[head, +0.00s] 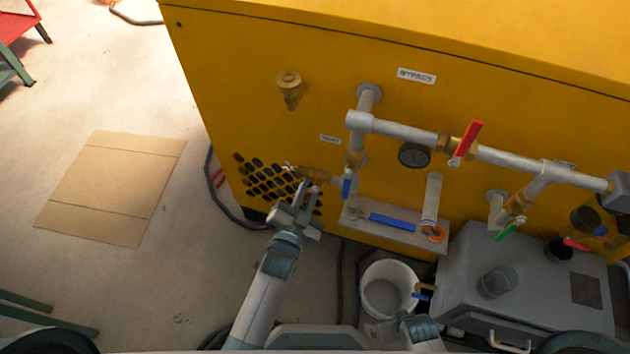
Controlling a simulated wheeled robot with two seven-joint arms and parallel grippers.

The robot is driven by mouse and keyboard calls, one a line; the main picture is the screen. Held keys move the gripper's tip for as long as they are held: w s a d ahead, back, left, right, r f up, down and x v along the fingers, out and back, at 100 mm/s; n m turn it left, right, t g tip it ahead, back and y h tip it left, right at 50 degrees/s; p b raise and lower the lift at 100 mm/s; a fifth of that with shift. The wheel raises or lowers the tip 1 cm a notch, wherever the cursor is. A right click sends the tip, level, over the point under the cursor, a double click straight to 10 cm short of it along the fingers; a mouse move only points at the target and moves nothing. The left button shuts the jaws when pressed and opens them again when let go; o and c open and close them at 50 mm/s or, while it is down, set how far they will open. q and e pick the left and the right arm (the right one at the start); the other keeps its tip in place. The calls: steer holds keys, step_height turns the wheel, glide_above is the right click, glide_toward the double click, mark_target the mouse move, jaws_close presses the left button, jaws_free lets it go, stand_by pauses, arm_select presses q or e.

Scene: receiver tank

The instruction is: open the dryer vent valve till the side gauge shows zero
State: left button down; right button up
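A brass valve (312,172) juts left from the yellow dryer's side, below a small label that seems to read VENT (330,139). A small blue lever (347,186) hangs just right of it. My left gripper (303,188) is at the brass valve, its fingertips just below it; contact and finger gap are too small to tell. A round dark gauge (414,155) sits under the sloping grey pipe; its needle is unreadable. Another dark round gauge (585,219) is at the far right. My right arm shows low in the middle; its fingers are not clear.
A red lever (467,140) stands on the bypass pipe. A green lever (509,230) is on the right branch. A white bucket (387,288) and a grey tank unit (515,285) stand below. Cardboard (110,188) lies on open floor at left.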

arm_select(q)
steer(key=shift+w+a+r+m, duration=0.15)
steer(key=shift+a+m, duration=0.1)
steer(key=shift+m, duration=0.45)
arm_select(e)
steer(key=shift+s+d+f, duration=0.1)
steer(key=shift+s+f, duration=0.15)
steer(key=shift+f, duration=0.6)
arm_select(q)
steer(key=c, duration=1.7)
jaws_free()
steer(key=shift+c, duration=0.2)
steer(key=v, duration=1.7)
steer(key=shift+s, duration=0.25)
arm_select(e)
steer(key=shift+w+r, duration=0.2)
steer(key=shift+r, duration=0.35)
steer(key=shift+w+r, duration=0.15)
steer(key=shift+r, duration=0.35)
